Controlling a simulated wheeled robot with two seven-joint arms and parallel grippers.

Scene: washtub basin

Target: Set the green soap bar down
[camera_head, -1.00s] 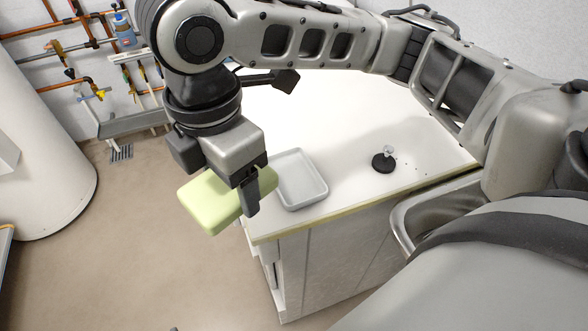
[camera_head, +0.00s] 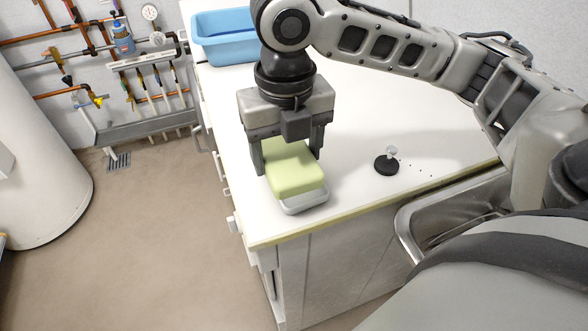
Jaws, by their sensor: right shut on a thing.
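The green soap bar (camera_head: 294,172) is a pale green rounded block in the head view, near the counter's front left corner. My right gripper (camera_head: 288,160) is above it and shut on it, with one finger on each side. The soap is over the grey tray (camera_head: 306,203), whose front rim shows below the soap. Most of the tray is hidden by the soap and gripper. I cannot tell whether the soap touches the tray. My left gripper is not in view.
The white counter (camera_head: 350,115) has free room right of the tray. A black round stopper (camera_head: 386,164) lies there with small dark specks beside it. A blue tub (camera_head: 226,40) stands at the back left. A metal sink (camera_head: 410,232) is at the right.

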